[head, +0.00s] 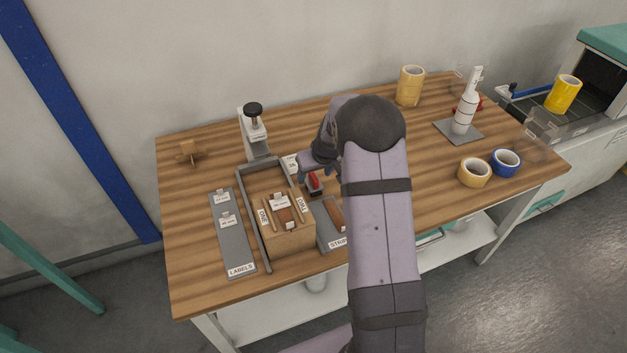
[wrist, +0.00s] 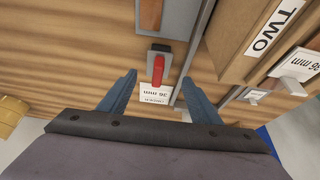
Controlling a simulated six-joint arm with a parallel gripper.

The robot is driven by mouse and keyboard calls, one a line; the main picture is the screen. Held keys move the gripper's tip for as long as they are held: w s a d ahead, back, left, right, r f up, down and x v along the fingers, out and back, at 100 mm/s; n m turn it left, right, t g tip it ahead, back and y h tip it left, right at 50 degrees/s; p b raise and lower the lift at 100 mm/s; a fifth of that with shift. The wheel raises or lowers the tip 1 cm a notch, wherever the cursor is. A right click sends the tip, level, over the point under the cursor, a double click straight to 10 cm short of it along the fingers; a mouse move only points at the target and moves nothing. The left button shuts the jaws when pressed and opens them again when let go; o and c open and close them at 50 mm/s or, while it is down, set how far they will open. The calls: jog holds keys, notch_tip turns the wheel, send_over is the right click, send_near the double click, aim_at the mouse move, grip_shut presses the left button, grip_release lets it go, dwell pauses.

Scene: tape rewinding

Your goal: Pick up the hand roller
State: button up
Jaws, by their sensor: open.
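A small red-handled tool that looks like the hand roller (head: 315,182) sits on the table in the middle of the head view, right of the wooden block. In the wrist view its red handle (wrist: 157,70) points towards me, with a grey block at its far end. My gripper (head: 313,173) is just behind it in the head view, partly hidden by my arm. In the wrist view my gripper (wrist: 165,82) is open and empty, and the red handle shows between the fingertips. I cannot tell how high the fingers are above it. A white label (wrist: 155,94) lies near the handle.
A wooden block (head: 290,243) marked ONE stands left of the tool. A grey tray (head: 327,238) marked STRIP lies in front, holding a brown piece. Tape rolls (head: 474,173) and a white bottle (head: 464,112) are right.

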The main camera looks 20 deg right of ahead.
aim_at(314, 176)
jog(key=shift+d+p+x, duration=0.2)
jog(key=shift+p+x, duration=0.8)
jog(key=shift+x, duration=1.45)
jog(key=shift+w+r, duration=0.1)
jog(key=shift+c, duration=0.4)
jog(key=c, duration=1.1)
jog(key=shift+c, duration=0.2)
jog(key=shift+r, duration=0.1)
notch_tip(314, 176, up, 10)
jog(key=b, duration=0.2)
jog(key=shift+b, duration=0.3)
